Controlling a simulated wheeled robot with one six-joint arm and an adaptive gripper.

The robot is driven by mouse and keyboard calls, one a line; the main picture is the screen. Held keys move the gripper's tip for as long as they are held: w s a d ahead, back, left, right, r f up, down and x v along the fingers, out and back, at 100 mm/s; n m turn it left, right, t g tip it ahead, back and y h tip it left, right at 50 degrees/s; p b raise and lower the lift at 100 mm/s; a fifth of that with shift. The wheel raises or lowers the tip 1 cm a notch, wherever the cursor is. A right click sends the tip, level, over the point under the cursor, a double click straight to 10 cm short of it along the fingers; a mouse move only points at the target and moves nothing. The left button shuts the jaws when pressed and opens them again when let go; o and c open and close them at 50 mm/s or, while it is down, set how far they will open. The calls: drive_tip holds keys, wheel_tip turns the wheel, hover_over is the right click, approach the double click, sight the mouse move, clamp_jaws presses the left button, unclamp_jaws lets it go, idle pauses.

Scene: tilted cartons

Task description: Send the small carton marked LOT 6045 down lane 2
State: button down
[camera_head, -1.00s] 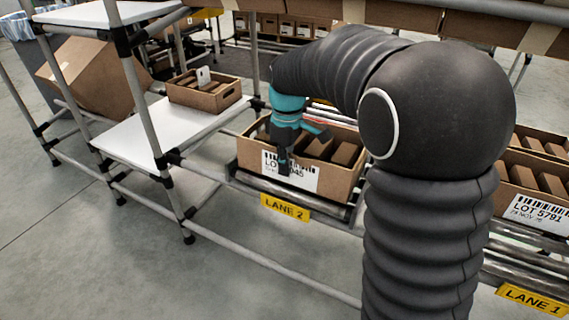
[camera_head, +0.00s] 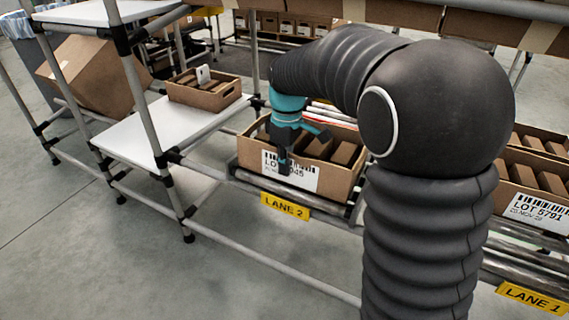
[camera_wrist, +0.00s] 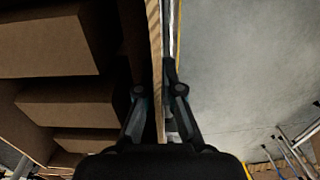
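A small open carton (camera_head: 338,187) with a white label reading LO…045 sits at the mouth of the lane with the yellow LANE 2 sign (camera_head: 285,206). Part of its lot number is hidden by my gripper. Brown boxes lie inside it. My gripper (camera_head: 284,167) points down at its label-side wall. In the wrist view, my gripper (camera_wrist: 159,88) has its fingers close together on both sides of the carton wall (camera_wrist: 156,50), one inside and one outside, and appears shut on it.
Another carton (camera_head: 208,99) stands on a white shelf (camera_head: 140,143) at the left. A large tilted carton (camera_head: 92,75) leans behind it. A LOT 5791 carton (camera_head: 532,207) sits by the LANE 1 sign (camera_head: 533,299). Metal rails and posts surround the lanes.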

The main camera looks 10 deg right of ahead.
drive_tip(key=c, duration=1.3)
unclamp_jaws()
wheel_tip(320, 180, up, 6)
drive_tip(key=p, duration=0.5)
drive_tip(key=shift+p, duration=0.35)
drive_tip(key=shift+o, duration=0.4)
drive_tip(key=o, duration=0.5)
